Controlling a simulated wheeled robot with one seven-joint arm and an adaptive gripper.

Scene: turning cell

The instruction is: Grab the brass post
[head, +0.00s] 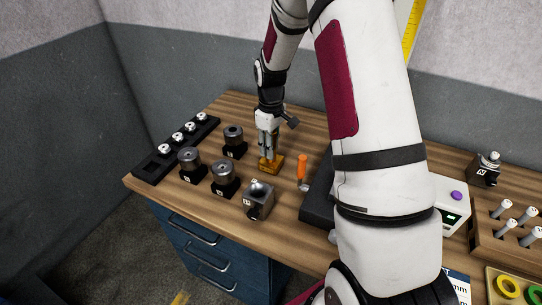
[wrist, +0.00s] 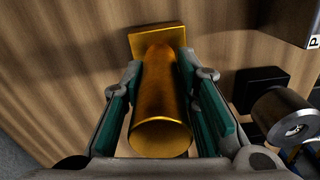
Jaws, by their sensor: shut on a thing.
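The brass post (wrist: 160,105) is a golden cylinder on a square brass base, and it fills the space between my gripper's fingers in the wrist view. Its base (head: 271,165) shows on the wooden bench in the head view, below my gripper (head: 268,150). My gripper (wrist: 162,108) has its green-padded fingers on both sides of the post and is shut on it. The fingers hide most of the post in the head view. The base appears to be on the bench top; I cannot tell if there is a small gap.
An orange-handled tool (head: 302,168) stands close on the right. Dark cylinders on blocks (head: 223,175) stand on the left, with a dark block (head: 258,198) in front. A black rack (head: 176,148) lies along the left edge. My arm hides part of the bench on the right.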

